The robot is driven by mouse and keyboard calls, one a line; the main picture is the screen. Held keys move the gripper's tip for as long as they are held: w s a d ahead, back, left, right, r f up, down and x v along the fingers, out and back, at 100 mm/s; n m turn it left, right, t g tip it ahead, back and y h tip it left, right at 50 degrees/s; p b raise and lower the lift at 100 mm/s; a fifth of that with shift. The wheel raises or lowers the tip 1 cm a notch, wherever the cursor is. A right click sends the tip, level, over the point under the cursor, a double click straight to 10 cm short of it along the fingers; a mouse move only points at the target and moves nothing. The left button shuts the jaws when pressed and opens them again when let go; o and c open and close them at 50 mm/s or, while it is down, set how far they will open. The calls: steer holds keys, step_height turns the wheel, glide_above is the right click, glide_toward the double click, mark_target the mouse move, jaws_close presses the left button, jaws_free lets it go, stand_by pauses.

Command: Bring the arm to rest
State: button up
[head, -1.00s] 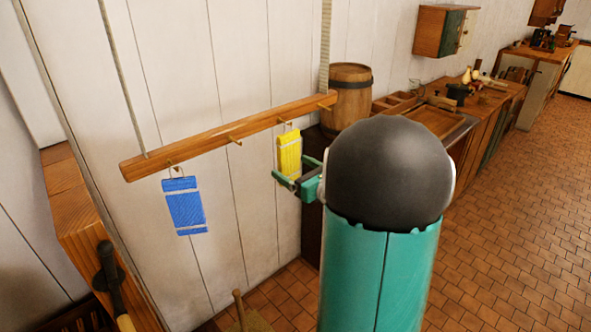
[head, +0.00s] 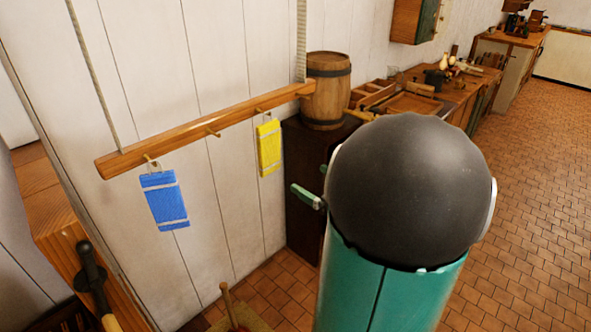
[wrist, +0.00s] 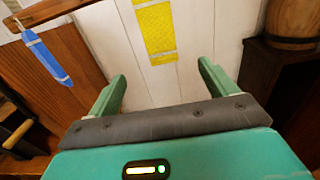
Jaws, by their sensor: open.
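My gripper (wrist: 160,85) is open and empty in the wrist view, its two green fingers spread apart. In the head view, a green finger of it shows left of my arm's dark round joint, which hides the rest. A yellow cloth (head: 269,147) hangs from a hook on the wooden rail, apart from the gripper and to its upper left. In the wrist view the yellow cloth (wrist: 155,30) is ahead of the fingers, not between them. A blue cloth (head: 164,201) hangs on the rail's left end.
The wooden rail (head: 190,129) with pegs hangs on ropes before a white plank wall. A barrel (head: 327,92) stands on a dark cabinet (head: 304,180) close by the gripper. A wooden counter (head: 455,95) runs behind. The tiled floor (head: 520,190) at right is clear.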

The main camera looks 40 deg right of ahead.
steer(key=shift+s, duration=0.15)
steer(key=w+a+n+g+y, duration=0.3)
steer(key=a+n+g+y, duration=0.35)
steer(key=a, duration=0.85)
steer(key=s+a+n+g+h, duration=0.3)
steer(key=a+n, duration=0.5)
steer(key=n, duration=0.6)
steer(key=s+a+r+n+g+h, duration=0.1)
steer(key=s+a+n+g+h, duration=0.2)
steer(key=a+n, duration=0.5)
steer(key=s+n+h, duration=0.1)
steer(key=s+n, duration=0.1)
steer(key=n, duration=0.5)
steer(key=shift+a+r, duration=0.15)
steer(key=shift+a, duration=0.1)
